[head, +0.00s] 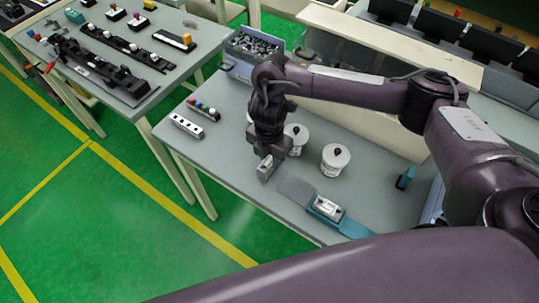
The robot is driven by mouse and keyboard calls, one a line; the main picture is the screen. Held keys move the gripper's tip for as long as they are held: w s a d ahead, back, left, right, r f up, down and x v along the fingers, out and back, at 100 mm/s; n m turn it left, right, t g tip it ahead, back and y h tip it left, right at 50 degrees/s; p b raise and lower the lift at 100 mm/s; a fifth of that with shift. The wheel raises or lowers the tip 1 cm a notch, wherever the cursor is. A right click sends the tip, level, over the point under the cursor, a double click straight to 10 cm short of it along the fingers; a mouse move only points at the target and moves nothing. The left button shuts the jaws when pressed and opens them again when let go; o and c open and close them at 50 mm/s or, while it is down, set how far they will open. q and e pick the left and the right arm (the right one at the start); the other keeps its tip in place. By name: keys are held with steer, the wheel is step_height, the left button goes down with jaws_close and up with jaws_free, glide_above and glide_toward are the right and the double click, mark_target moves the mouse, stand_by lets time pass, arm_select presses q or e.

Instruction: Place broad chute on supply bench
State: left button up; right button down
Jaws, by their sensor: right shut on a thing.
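My right gripper (267,165) is low over the near bench (235,130), left of two white lidded tubs. It is shut on a small grey piece (266,171), mostly hidden by the fingers. I cannot tell for sure whether this piece is the broad chute, or whether it touches the bench top. A flat grey plate (297,190) and a teal holder with a pale block (327,208) lie to the right, at the bench's front edge. My left gripper is out of view.
The white tubs (336,159) (297,138) stand close to my right gripper. A white block with holes (187,125), small coloured pegs (204,110) and a bin of dark parts (252,50) are on the bench's left and back. Another bench (165,75) with black fixtures stands at left.

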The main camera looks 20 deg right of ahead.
mark_target(269, 160)
steer(key=c, duration=1.1)
jaws_free()
steer(key=shift+f, duration=0.1)
step_height(269, 160, up, 12)
steer(key=shift+r+p, duration=0.15)
steer(key=shift+p, duration=0.45)
